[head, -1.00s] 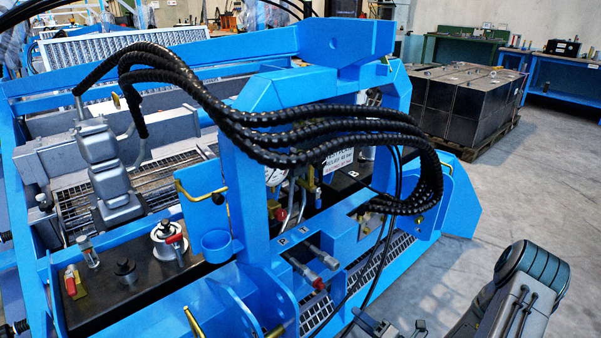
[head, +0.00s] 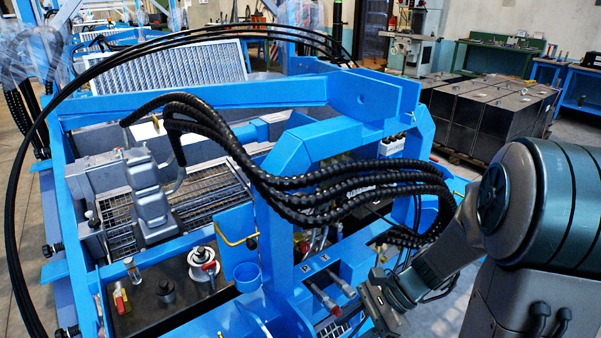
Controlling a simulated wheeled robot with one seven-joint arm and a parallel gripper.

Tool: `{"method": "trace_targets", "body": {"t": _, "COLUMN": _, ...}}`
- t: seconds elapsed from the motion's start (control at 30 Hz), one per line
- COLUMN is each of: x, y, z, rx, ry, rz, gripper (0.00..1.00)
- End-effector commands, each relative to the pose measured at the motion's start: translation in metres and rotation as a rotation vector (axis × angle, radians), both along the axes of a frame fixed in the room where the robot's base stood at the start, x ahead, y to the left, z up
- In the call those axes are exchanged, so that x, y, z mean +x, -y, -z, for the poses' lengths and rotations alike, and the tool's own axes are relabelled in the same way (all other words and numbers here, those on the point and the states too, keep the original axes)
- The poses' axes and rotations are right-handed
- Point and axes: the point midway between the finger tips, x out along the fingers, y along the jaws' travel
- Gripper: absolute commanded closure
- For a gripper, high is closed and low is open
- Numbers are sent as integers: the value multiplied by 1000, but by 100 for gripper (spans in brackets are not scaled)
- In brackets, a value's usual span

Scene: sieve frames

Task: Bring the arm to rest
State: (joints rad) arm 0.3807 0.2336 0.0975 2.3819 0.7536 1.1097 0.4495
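My arm enters at the right of the head view and reaches down and left in front of the blue machine frame (head: 300,165). My gripper (head: 374,308) is at the low end of the arm, near the bottom edge of the view, close in the picture to two hose fittings (head: 328,292) on the machine. Its fingers are too small and dark to tell whether they are open or shut. I see nothing clearly held. I cannot tell whether it touches the machine.
Thick black ribbed hoses (head: 330,195) loop over the machine just left of my arm. A dark panel with valves (head: 165,290) lies at lower left. Grey metal boxes (head: 490,115) stand on a pallet behind. Blue workbenches (head: 583,88) are at the far right.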

Motion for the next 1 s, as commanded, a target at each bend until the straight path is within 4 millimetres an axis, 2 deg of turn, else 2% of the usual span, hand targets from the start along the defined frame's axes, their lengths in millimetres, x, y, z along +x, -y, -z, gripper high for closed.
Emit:
{"method": "trace_targets", "body": {"t": 0.03, "x": -7, "y": 0, "z": -26, "rx": -54, "ry": 68, "rz": -83, "gripper": 57}}
{"method": "trace_targets", "body": {"t": 0.3, "x": -35, "y": 15, "z": -105, "rx": -322, "ry": 393, "rz": -518, "gripper": 57}}
{"method": "trace_targets", "body": {"t": 0.6, "x": -50, "y": 37, "z": -193, "rx": -601, "ry": 718, "rz": -954, "gripper": 57}}
{"method": "trace_targets", "body": {"t": 0.7, "x": -52, "y": 42, "z": -212, "rx": -666, "ry": 787, "rz": -1048, "gripper": 57}}
{"method": "trace_targets", "body": {"t": 0.8, "x": -53, "y": 46, "z": -222, "rx": -704, "ry": 826, "rz": -1106, "gripper": 57}}
{"method": "trace_targets", "body": {"t": 1.0, "x": -53, "y": 47, "z": -226, "rx": -725, "ry": 845, "rz": -1137, "gripper": 57}}
